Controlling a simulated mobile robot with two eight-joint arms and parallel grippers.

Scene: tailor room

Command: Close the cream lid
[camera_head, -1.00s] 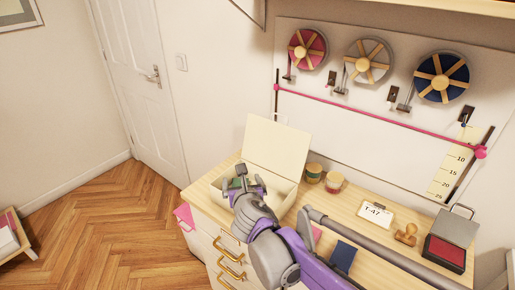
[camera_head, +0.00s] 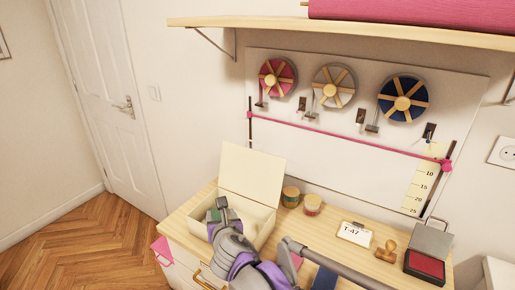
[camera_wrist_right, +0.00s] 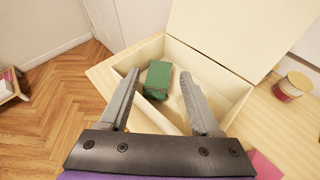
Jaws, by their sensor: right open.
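The cream lid (camera_head: 252,174) stands raised, tilted back at the rear of the cream box (camera_head: 262,231) on the wooden table. In the right wrist view the lid (camera_wrist_right: 240,35) rises behind the open box (camera_wrist_right: 228,85). A green item (camera_wrist_right: 158,78) lies inside the box at its left. My right gripper (camera_head: 217,208) is over the front left part of the box; in the right wrist view its two fingers (camera_wrist_right: 165,88) are spread with nothing between them that they grip. It is apart from the lid.
Two small spools (camera_head: 312,204) stand right of the box. Further right are a T-47 card (camera_head: 355,233), a wooden stamp (camera_head: 386,251) and an open red ink pad (camera_head: 425,265). A measuring board with ribbon reels (camera_head: 278,77) hangs behind, below a shelf (camera_head: 250,27).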

